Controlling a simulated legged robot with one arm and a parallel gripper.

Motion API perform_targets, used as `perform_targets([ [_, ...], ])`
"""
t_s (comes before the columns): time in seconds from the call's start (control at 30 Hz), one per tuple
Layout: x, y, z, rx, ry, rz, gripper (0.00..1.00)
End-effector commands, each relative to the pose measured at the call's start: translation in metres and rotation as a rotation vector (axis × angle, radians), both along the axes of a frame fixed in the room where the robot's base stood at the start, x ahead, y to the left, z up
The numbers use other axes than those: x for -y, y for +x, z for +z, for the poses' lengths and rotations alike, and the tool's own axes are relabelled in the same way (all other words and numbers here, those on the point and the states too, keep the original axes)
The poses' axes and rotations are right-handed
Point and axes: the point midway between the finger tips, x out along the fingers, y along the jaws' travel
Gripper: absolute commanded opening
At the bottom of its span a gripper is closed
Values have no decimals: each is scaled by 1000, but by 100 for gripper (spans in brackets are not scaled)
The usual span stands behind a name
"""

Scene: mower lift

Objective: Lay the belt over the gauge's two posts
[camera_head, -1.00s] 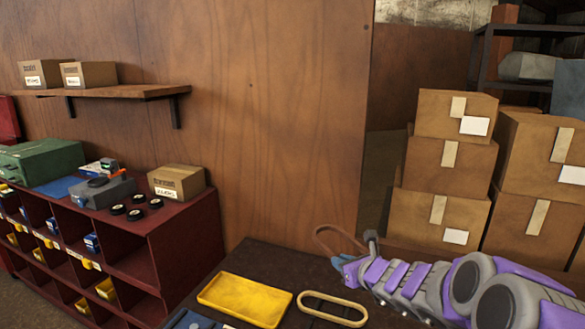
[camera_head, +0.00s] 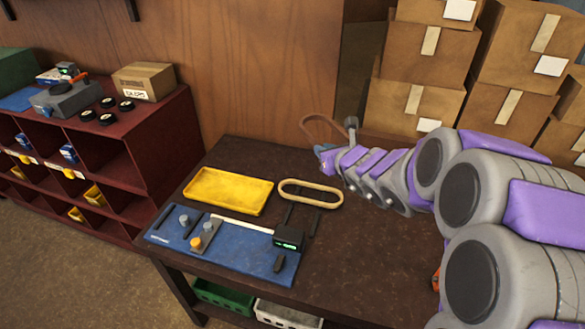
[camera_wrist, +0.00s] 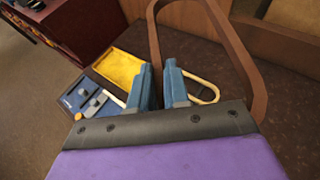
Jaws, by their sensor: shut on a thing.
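My gripper (camera_head: 322,155) is shut on a brown belt (camera_head: 322,122), a loop that stands up above the bench's back edge. In the wrist view the brown belt (camera_wrist: 236,48) rises from between the fingers (camera_wrist: 160,85) and arches to the right. A second, cream belt (camera_head: 311,203) lies flat on the bench, nearer than the gripper. The gauge (camera_head: 222,254) is a blue board at the bench's front left. The gauge's posts carry no belt.
A yellow tray (camera_head: 229,191) lies behind the gauge. A wooden panel (camera_head: 260,70) and stacked cartons (camera_head: 410,106) stand behind. A red cubby shelf (camera_head: 150,150) stands left.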

Motion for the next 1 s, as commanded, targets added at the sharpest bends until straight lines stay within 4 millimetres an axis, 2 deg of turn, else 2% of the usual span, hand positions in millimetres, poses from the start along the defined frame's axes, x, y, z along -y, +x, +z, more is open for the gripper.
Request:
perform_targets([
  [0.23, -5, 23, -8, 2, 1, 70, 0],
  [0.53, -14, 55, -40, -5, -3, 230, 0],
  [0.8, -22, 74, -90, -3, 0, 415, 0],
  [1.0, -25, 72, -138, -5, 5, 559, 0],
])
